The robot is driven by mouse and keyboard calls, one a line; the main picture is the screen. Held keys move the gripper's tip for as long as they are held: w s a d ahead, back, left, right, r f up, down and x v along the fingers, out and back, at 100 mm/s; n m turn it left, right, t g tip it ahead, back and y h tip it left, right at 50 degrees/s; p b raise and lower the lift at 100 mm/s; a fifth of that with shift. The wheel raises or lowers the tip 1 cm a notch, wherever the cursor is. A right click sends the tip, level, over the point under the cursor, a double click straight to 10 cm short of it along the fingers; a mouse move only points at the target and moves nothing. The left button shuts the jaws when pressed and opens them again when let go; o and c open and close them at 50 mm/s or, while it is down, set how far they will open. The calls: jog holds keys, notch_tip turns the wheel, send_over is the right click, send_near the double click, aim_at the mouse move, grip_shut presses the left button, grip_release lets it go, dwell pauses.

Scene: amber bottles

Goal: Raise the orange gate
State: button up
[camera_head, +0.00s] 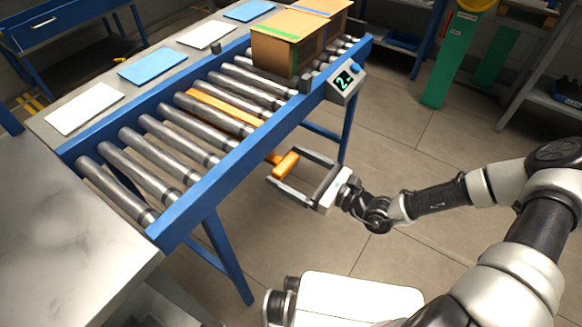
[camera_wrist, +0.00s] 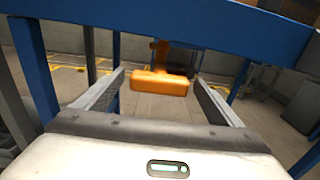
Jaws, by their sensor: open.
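The orange gate (camera_head: 226,112) is a flat bar lying between two rollers of the conveyor, about level with their tops. Its orange handle (camera_head: 286,164) sticks out past the blue side rail on the near side. In the wrist view the handle (camera_wrist: 159,84) is a horizontal grip on a short stem below the rail. My gripper (camera_head: 284,166) is open, with one finger on each side of the handle. In the wrist view a small gap shows between the handle and each finger of my gripper (camera_wrist: 158,78). The handle's far side is hidden.
The blue conveyor rail (camera_head: 250,135) runs just beyond my fingertips. Cardboard boxes (camera_head: 285,42) stand on the rollers past the gate. A display showing 2 (camera_head: 345,80) is fixed to the rail. A blue leg (camera_head: 228,255) stands at lower left. The floor around my gripper is clear.

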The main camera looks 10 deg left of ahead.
jog(key=c, duration=1.5)
notch_tip(320, 180, up, 5)
jog(key=p, duration=0.5)
jog(key=shift+f, duration=0.15)
jog(key=o, duration=1.4)
jog(key=shift+o, duration=0.5)
